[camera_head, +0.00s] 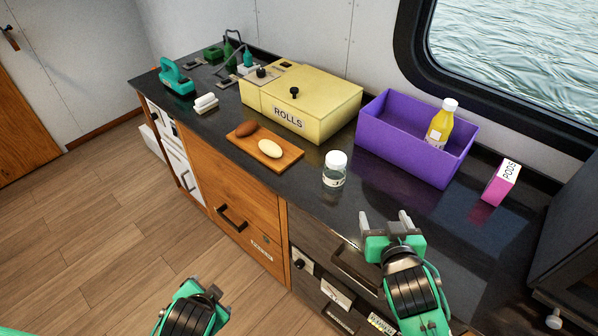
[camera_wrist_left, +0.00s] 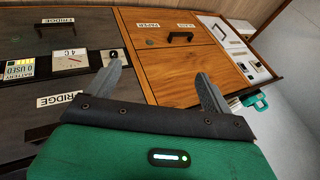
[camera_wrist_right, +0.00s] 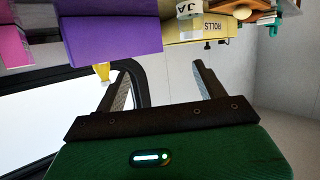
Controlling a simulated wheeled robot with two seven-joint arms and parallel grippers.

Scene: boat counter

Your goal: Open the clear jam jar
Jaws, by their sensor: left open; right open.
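The clear jam jar (camera_head: 334,177) stands upright on the dark counter, with its white lid (camera_head: 336,158) on. My left gripper (camera_wrist_left: 160,74) is open and empty, facing the cabinet fronts. In the head view only part of my left arm shows at the bottom.
A wooden board (camera_head: 292,159) with two rolls lies left of the jar. A yellow ROLLS box (camera_head: 330,97) stands behind. A purple bin (camera_head: 400,148) holding a yellow bottle (camera_head: 439,125) and a pink PODS box (camera_head: 502,183) stand right. Counter around the jar is clear.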

